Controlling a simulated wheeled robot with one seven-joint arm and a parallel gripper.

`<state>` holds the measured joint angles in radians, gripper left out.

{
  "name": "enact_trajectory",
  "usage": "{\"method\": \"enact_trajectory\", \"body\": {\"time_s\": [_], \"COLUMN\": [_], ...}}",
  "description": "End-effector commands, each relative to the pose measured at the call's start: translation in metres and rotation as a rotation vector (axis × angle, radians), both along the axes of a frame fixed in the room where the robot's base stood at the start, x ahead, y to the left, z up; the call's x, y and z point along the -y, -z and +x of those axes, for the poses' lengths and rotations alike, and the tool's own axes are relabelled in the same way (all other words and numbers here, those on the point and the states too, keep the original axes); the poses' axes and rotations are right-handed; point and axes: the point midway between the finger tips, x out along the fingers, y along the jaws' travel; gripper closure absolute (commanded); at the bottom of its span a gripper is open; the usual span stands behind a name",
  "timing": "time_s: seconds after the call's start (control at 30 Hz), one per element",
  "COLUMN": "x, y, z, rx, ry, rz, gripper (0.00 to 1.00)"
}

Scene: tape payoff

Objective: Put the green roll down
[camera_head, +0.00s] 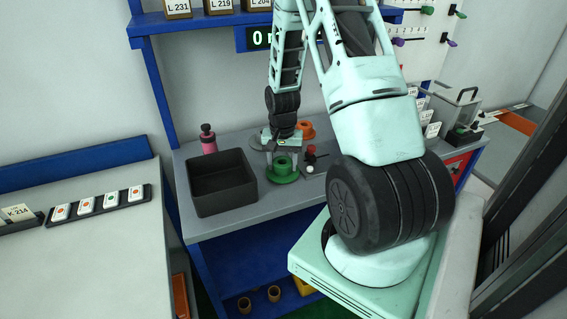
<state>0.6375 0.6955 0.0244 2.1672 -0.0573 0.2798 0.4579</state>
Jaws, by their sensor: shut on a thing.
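The green roll (283,166) is in the camera_head view, above the middle of the grey bench, to the right of the black bin. My gripper (282,164) reaches down from above and is shut on the green roll, with its fingers at the roll's sides. The roll looks upright, with its wider green base at the bottom. I cannot tell whether its underside touches the bench. The gripper covers part of what is behind it.
A black open bin (222,184) and a pink bottle (208,140) stand left on the grey bench (270,203). An orange roll (306,129) lies behind the gripper. A small device with red and white knobs (311,158) is close on the right. Bare bench lies in front.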

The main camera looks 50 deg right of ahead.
Motion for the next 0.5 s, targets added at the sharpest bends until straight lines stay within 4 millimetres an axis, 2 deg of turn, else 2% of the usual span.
{"method": "enact_trajectory", "body": {"time_s": [0.1, 0.47, 0.5], "x": [-0.0002, 0.0001, 0.0001], "y": [0.0088, 0.0133, 0.0136], "z": [-0.0004, 0.0, 0.0], "rx": [-0.001, 0.001, 0.001], "ry": [0.0, 0.0, 0.0], "rz": [0.0, -0.001, -0.001], "gripper": [0.76, 0.76, 0.44]}}
